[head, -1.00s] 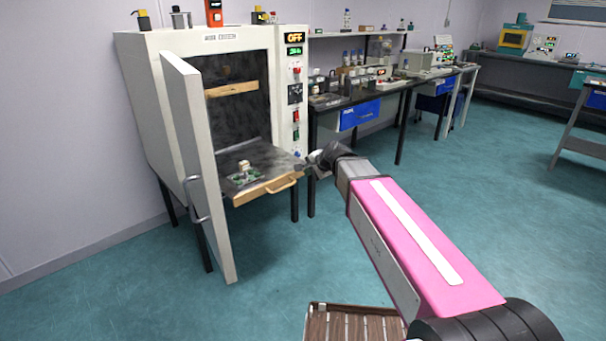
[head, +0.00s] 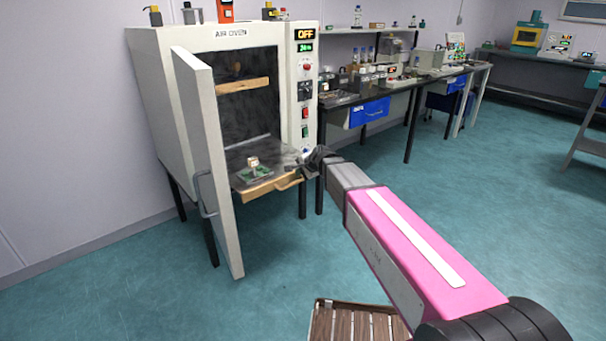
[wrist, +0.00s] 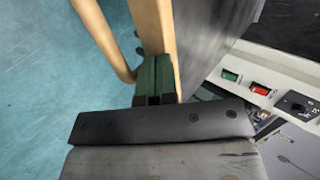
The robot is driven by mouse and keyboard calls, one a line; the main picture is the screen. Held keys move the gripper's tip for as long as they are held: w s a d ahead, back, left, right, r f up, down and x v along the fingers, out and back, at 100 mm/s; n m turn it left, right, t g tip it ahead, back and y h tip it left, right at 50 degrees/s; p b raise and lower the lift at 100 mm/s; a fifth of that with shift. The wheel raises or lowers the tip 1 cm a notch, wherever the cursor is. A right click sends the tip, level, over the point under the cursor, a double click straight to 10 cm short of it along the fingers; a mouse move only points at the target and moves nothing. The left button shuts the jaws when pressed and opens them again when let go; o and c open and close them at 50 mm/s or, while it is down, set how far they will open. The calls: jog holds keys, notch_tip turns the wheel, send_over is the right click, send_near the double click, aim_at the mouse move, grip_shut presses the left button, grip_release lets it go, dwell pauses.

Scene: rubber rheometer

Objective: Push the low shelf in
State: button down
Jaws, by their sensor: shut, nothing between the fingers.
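The low shelf (head: 268,187) has a dark top, a wooden front edge and a handle. It sticks out of the open air oven (head: 160,90). A small green-based item with a pale block (head: 255,170) sits on it. My gripper (head: 300,160) is at the shelf's right front corner. In the wrist view, its green fingertips (wrist: 154,78) are shut and empty, against or very close to the wooden front edge (wrist: 155,25). The shelf's handle (wrist: 105,40) is to their left. Whether they touch the edge is not certain.
The oven door (head: 210,150) stands open at the left of the shelf. A higher wooden-fronted shelf (head: 243,86) is inside the oven. The control panel (head: 304,90) is on the right. A cluttered bench (head: 370,100) stands beyond.

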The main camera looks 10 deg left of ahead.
aim_at(246, 142)
jog(key=shift+w+a, duration=0.1)
jog(key=w+a, duration=0.8)
jog(key=a, duration=0.2)
jog(key=w+a, duration=0.9)
jog(key=a, duration=0.1)
jog(key=w+a, duration=0.9)
jog(key=a, duration=0.2)
jog(key=shift+w, duration=0.2)
